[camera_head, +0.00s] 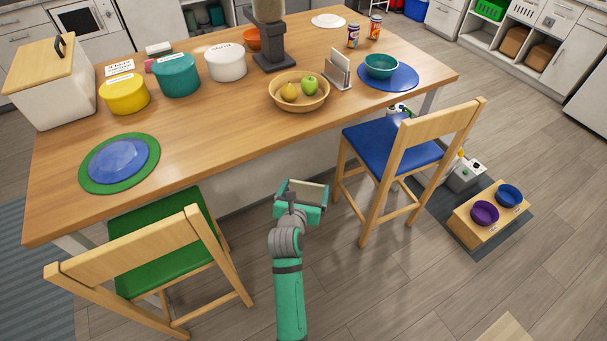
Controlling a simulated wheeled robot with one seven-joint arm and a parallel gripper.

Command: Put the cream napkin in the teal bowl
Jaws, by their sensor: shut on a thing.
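My gripper (304,192) is low in the middle of the head view, in front of the table's near edge. It is shut on a pale cream piece, seemingly the cream napkin (311,191), partly hidden by the jaws. The teal bowl (381,69) stands upright on a round blue placemat (402,82) at the table's right end. It is well apart from my gripper, up and to the right. The part of its inside I can see looks empty.
A napkin holder (339,77) and a wooden fruit bowl (299,104) stand left of the teal bowl. A blue-seated chair (409,145) is right of my gripper, a green-seated chair (165,245) left. Canisters line the table's back left. Pet bowls sit on a floor stand (490,218).

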